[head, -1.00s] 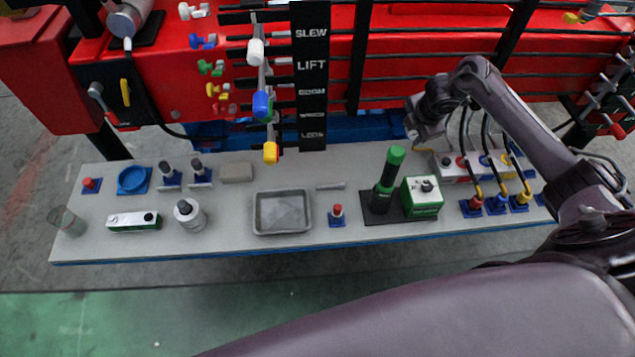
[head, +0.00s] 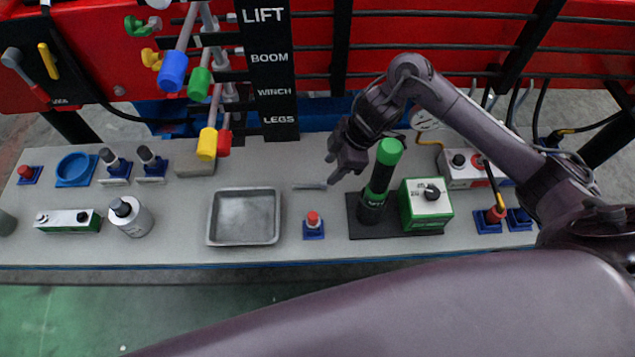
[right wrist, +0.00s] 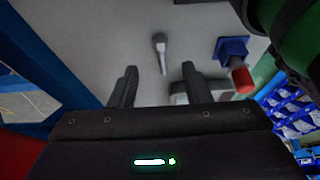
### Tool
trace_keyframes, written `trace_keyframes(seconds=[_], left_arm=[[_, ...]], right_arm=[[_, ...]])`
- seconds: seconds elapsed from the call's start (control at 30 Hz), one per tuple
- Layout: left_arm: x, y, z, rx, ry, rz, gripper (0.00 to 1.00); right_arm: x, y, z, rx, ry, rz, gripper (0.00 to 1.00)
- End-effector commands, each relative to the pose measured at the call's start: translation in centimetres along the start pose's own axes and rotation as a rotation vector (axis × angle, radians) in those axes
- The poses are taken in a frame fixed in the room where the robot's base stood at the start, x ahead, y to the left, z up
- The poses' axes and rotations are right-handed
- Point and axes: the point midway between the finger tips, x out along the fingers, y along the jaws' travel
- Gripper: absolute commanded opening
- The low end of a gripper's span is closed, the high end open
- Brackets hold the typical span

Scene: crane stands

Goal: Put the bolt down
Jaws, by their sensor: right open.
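The small grey bolt (head: 310,186) lies flat on the grey bench top, between the metal tray and the dark mat. In the right wrist view the bolt (right wrist: 161,52) lies beyond the fingertips, roughly in line with the gap between them. My right gripper (head: 331,168) is beside and above the bolt, on its right side. Its two fingers (right wrist: 160,70) are apart with nothing between them. My left gripper is not in view.
A metal tray (head: 211,222) lies left of the bolt. A red button on a blue base (head: 313,225) stands in front of it. A green-topped black cylinder (head: 378,182) and a green-white box (head: 427,205) stand close on the right. Coloured levers (head: 208,143) hang above the bench.

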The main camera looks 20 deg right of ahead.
Motion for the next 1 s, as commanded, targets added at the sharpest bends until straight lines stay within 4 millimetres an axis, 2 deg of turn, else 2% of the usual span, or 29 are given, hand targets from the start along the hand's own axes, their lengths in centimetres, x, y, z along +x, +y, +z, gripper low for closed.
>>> trace_keyframes(seconds=[0.2, 0.4, 0.53, 0.73, 1.0], left_arm=[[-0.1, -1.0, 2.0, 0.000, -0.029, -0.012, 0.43], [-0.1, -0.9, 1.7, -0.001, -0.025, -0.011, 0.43], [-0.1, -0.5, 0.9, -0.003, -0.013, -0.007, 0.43], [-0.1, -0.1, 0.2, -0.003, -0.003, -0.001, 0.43], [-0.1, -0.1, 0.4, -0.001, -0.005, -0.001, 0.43]], right_arm=[[2.6, -0.2, 0.1, 0.003, -0.002, -0.002, 0.44], [5.6, -0.2, 0.1, 0.002, -0.001, -0.001, 0.44], [6.4, -0.2, 0.1, 0.001, -0.002, 0.002, 0.44], [6.5, -0.2, 0.1, 0.000, -0.003, 0.003, 0.44], [6.5, -0.2, 0.1, 0.000, -0.003, 0.003, 0.10]])
